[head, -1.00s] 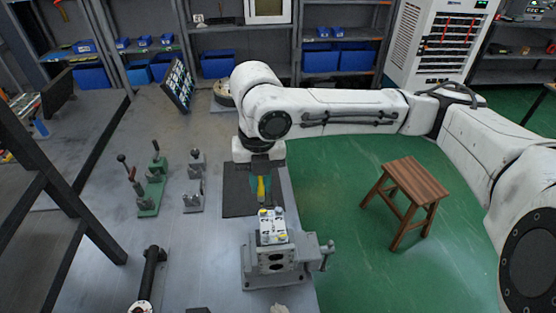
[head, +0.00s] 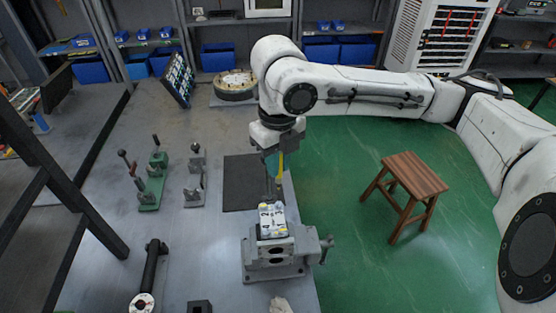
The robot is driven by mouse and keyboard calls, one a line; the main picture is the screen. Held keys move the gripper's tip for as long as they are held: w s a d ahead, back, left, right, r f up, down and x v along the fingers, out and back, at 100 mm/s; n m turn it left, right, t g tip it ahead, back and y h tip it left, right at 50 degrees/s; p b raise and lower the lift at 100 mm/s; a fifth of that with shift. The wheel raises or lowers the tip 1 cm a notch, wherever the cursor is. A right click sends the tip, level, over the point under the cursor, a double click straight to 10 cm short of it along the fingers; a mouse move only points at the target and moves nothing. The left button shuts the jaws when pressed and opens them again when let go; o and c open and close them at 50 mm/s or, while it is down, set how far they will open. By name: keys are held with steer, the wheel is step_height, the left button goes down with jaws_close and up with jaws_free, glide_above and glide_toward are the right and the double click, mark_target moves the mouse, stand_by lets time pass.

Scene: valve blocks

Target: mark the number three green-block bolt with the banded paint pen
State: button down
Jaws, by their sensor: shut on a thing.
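My gripper (head: 274,190) points down just over the far end of a pale block (head: 272,220) clamped in a grey vise (head: 275,262). It is shut on a slim pen (head: 281,167) with a yellow part; teal shows beside it. The pen's tip and any bands are too small to tell, and I cannot tell whether it touches the block. The block's top looks white with yellow spots and dark marks. I cannot make out its bolts or numbers, and no green shows on it.
A black mat (head: 238,183) lies behind the vise. Green (head: 152,187) and grey (head: 195,185) lever clamps stand to the left. A black cylinder (head: 151,268) lies front left. A wooden stool (head: 407,180) stands on the green floor at right. Dark frame bars cross the left side.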

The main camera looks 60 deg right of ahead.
mark_target(278, 181)
steer(key=shift+f+b, duration=2.05)
steer(key=shift+f, duration=0.55)
steer(key=shift+f, duration=0.2)
steer(key=shift+r+p, duration=1.9)
steer(key=shift+r, duration=0.65)
